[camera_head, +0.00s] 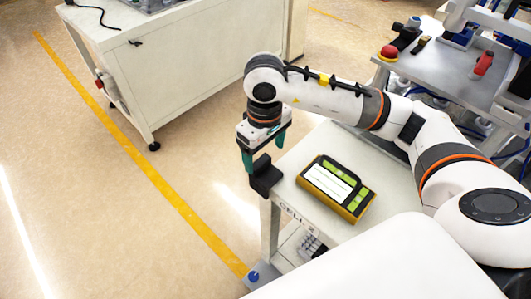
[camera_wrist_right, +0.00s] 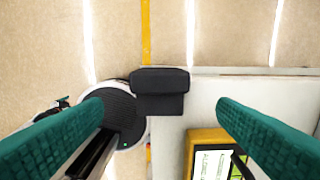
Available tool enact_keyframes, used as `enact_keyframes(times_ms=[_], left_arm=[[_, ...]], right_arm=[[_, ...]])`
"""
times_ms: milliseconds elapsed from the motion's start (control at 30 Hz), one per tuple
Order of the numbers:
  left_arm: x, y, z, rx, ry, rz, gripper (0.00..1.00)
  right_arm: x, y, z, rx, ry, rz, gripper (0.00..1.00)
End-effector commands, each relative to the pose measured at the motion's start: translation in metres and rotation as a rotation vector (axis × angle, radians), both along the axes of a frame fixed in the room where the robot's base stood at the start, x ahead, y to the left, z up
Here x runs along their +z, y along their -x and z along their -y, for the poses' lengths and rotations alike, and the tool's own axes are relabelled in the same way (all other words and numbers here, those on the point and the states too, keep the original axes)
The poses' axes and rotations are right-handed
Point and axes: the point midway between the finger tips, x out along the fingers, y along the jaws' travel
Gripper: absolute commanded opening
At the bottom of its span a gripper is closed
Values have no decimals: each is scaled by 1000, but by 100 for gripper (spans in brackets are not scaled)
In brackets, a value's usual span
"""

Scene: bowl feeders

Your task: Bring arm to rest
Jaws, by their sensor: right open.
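My right arm (camera_head: 430,135) reaches in from the right and bends down at the wrist. My right gripper (camera_head: 264,150) has teal fingers pointing down, just above the black block at the corner of a small white table. In the right wrist view, the two teal fingers (camera_wrist_right: 158,125) stand wide apart with nothing between them. My left gripper is not in view.
A black block (camera_head: 265,176) is at the corner of the white table (camera_head: 290,165); it also shows in the right wrist view (camera_wrist_right: 160,90). A yellow-and-black device (camera_head: 336,188) lies on the table. A white cabinet (camera_head: 190,60) stands behind. Machinery with a red button (camera_head: 389,52) is at right.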

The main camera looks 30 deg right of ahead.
Motion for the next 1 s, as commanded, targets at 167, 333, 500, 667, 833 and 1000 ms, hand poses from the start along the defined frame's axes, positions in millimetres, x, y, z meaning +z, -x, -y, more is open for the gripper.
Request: enact_keyframes(times_ms=[167, 333, 500, 667, 833, 1000], left_arm=[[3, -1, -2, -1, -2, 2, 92], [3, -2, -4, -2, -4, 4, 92], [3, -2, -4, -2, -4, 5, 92], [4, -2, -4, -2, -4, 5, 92], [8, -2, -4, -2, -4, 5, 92], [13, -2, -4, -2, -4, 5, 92]], right_arm=[[6, 1, -1, -2, 0, 1, 81], [6, 1, -1, -2, -1, 2, 81], [6, 0, -1, -1, -1, 2, 81], [6, 0, -1, -1, -2, 2, 81], [10, 0, -1, -1, -2, 2, 81], [15, 0, -1, -1, -2, 2, 81]])
